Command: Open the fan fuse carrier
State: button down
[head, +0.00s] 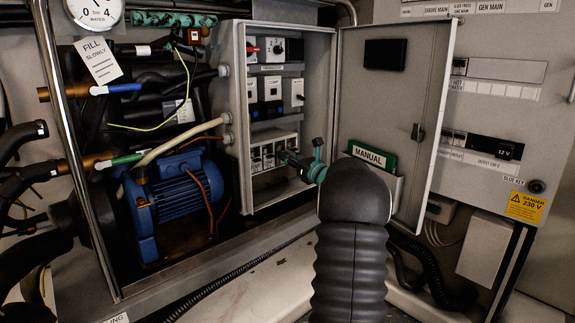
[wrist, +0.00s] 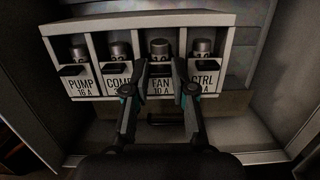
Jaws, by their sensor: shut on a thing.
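The fan fuse carrier (wrist: 161,82), labelled FAN 10 A, is third from the left in a row of white carriers in the wrist view. The grey end of a fuse shows at its top. My gripper (wrist: 160,70) has one finger on each side of this carrier and is shut on it; the fingertips cover its edges. In the head view, my gripper (head: 305,165) reaches into the open grey cabinet (head: 240,120) at its lower row of carriers (head: 270,152). My arm hides part of that view, and the carrier's tilt is hard to judge.
The PUMP (wrist: 81,88), COMP (wrist: 118,85) and CTRL (wrist: 205,80) carriers stand close beside it. The cabinet door (head: 395,100) is swung open to the right, with a green MANUAL booklet (head: 373,156) in its pocket. A blue motor (head: 180,190) stands at the left.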

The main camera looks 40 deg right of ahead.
jog(key=shift+s+f+t+b, duration=0.25)
jog(key=shift+f+t+b, duration=0.35)
jog(key=shift+t, duration=0.65)
jog(key=shift+s+f+t+b, duration=0.3)
jog(key=shift+f+t+b, duration=0.25)
jog(key=shift+t, duration=0.65)
jog(key=shift+s+f+t+b, duration=0.25)
jog(key=shift+f+t+b, duration=0.3)
jog(key=shift+t, duration=0.7)
jog(key=shift+y, duration=0.5)
jog(key=c, duration=1)
grip_release()
jog(key=shift+o, duration=0.2)
jog(key=v, duration=1.2)
jog(key=shift+w+f, duration=0.1)
jog(key=shift+f, duration=0.05)
